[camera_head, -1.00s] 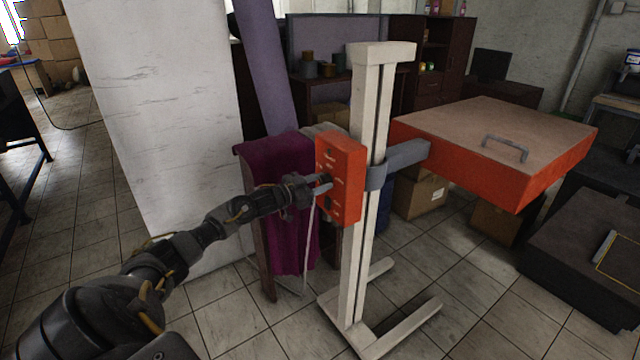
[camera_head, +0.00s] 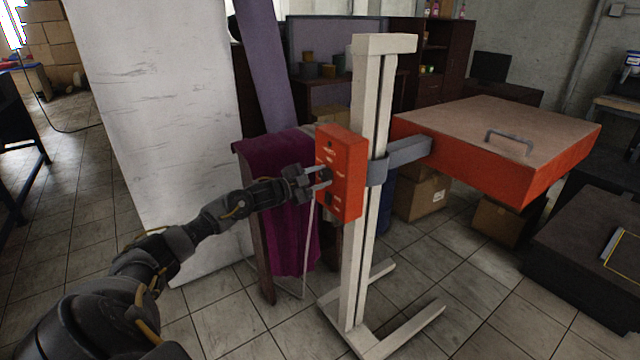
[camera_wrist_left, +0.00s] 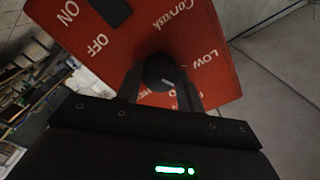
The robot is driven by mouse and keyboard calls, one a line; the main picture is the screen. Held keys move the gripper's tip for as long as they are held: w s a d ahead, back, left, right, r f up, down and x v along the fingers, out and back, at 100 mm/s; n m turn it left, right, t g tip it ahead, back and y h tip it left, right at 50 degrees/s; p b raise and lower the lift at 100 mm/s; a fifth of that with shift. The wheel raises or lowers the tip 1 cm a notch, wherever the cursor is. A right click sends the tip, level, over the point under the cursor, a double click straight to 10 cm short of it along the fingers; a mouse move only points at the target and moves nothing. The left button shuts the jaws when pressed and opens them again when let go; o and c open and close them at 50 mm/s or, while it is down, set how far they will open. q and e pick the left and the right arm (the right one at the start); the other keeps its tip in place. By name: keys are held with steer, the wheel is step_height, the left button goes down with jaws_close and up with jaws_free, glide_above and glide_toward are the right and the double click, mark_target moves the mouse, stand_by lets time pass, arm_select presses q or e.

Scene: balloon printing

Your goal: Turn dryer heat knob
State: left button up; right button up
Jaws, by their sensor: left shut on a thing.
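The orange control box (camera_head: 345,172) is fixed to the white post of the dryer stand in the head view. In the left wrist view the box (camera_wrist_left: 195,38) shows ON, OFF and LOW lettering around a dark round heat knob (camera_wrist_left: 158,70) with a light pointer mark. My left gripper (camera_head: 322,178) comes in from the left at the box's face. In the left wrist view its two fingers (camera_wrist_left: 163,88) stand on either side of the knob, shut on it. The lower part of the knob is close to the gripper body. My right gripper is not in view.
The orange dryer head (camera_head: 500,145) with a grey handle juts right from the post (camera_head: 366,110). The stand's feet (camera_head: 400,335) spread on the tiled floor. A purple cloth on a rack (camera_head: 275,165) is behind my left forearm. A white panel (camera_head: 160,120) stands at left.

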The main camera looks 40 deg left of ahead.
arm_select(q)
steer(key=shift+f+m+b, duration=0.2)
steer(key=shift+m+b, duration=0.6)
steer(key=shift+m, duration=0.7)
steer(key=shift+m+b, duration=0.6)
steer(key=shift+m, duration=0.1)
steer(key=shift+r, duration=0.1)
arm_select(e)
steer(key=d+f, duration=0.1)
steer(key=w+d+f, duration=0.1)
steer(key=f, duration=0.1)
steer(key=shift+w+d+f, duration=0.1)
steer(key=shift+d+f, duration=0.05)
arm_select(q)
steer(key=shift+m, duration=0.3)
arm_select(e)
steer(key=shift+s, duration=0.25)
arm_select(q)
steer(key=o, duration=1)
steer(key=shift+s, duration=0.1)
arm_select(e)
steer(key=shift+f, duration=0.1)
